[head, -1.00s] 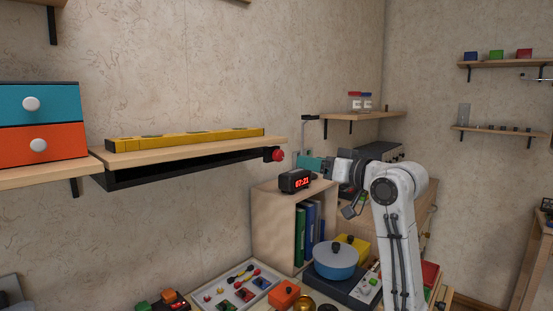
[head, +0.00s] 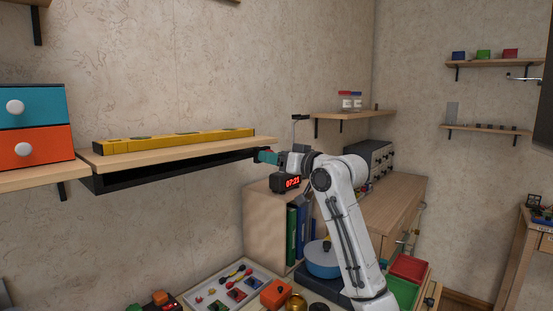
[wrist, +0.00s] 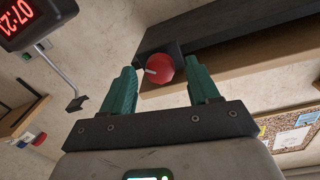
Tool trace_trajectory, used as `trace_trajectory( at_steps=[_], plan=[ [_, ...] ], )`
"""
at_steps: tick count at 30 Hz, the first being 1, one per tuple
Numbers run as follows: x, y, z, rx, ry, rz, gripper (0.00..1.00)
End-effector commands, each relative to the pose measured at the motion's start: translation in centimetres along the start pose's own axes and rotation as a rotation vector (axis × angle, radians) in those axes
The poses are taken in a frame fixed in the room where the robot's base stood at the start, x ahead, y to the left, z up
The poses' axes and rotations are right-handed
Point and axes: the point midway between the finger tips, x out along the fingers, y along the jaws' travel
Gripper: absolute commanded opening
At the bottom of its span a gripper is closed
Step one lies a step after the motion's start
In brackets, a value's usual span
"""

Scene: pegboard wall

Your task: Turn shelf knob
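The red shelf knob (wrist: 160,68) has a white mark on its face. In the wrist view it sits on a dark block at the end of the wooden shelf (head: 180,152). My gripper (wrist: 162,82) is open, with one green finger on each side of the knob. Whether the fingertips touch the knob cannot be told. In the head view my gripper (head: 265,157) is at the right end of the shelf and hides the knob.
A yellow level (head: 175,141) lies on the shelf. A black clock reading 07:21 (head: 287,183) stands close below my gripper on a wooden bookcase (head: 262,225). A bent metal arm (wrist: 62,70) hangs near my left finger in the wrist view.

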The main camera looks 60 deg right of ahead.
Motion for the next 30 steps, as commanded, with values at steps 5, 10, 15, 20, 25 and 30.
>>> trace_trajectory(
  at_steps=[5, 10, 15, 20, 25, 30],
  plan=[
    [-0.02, 0.01, 0.01, 0.0, 0.0, 0.0, 0.43],
    [-0.03, 0.01, 0.01, 0.0, 0.0, 0.0, 0.27],
    [-0.04, 0.02, 0.02, 0.0, 0.0, 0.0, 0.1],
    [-0.04, 0.02, 0.03, -0.001, 0.0, 0.0, 0.04],
    [-0.03, 0.02, 0.12, -0.026, 0.001, 0.0, 0.04],
    [-0.03, 0.06, 0.25, -0.099, 0.006, -0.001, 0.04]
  ],
)
